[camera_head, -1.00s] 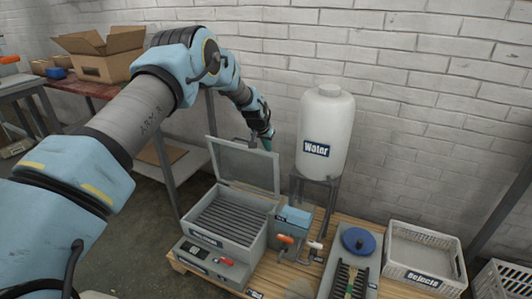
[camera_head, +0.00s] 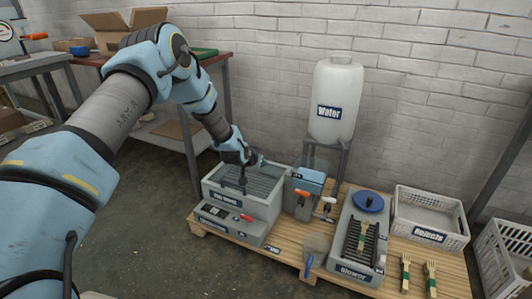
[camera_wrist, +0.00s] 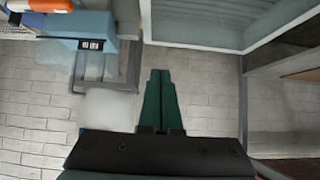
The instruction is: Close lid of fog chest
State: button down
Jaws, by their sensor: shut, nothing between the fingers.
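The grey fog chest (camera_head: 257,211) stands on the pallet in the head view. Its lid (camera_head: 221,168) no longer stands upright and appears to lie down over the chest, with the slats showing through its clear pane. I cannot tell whether it is fully seated. In the wrist view the pale lid frame (camera_wrist: 195,43) and pane cross the top. My gripper (camera_head: 260,160) is above the chest's back edge, with its green fingers (camera_wrist: 160,78) shut together and empty. In the wrist view the fingers show apart from the lid frame; contact elsewhere is hidden.
A blue-topped box (camera_head: 306,185) stands just right of the chest, with the white water tank (camera_head: 336,85) on its stand behind. The blower (camera_head: 350,238) and rejects basket (camera_head: 432,235) are farther right. A workbench (camera_head: 222,58) stands behind left, near the brick wall.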

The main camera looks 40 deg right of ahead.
jog(key=s+a+f+b, duration=0.1)
jog(key=a+f+b, duration=0.1)
jog(key=f, duration=0.4)
jog(key=s+a+f+b, duration=0.1)
jog(key=a+f+b, duration=0.1)
jog(key=f, duration=0.5)
jog(key=shift+s+a+b, duration=0.3)
jog(key=shift+b, duration=0.2)
notch_tip(320, 180, up, 4)
jog(key=p, duration=0.2)
jog(key=s+a+f+p, duration=0.1)
jog(key=s+a+f, duration=0.2)
jog(key=a, duration=0.5)
jog(key=shift+s+a+f, duration=0.15)
jog(key=shift+s+f, duration=0.05)
jog(key=shift+s, duration=0.6)
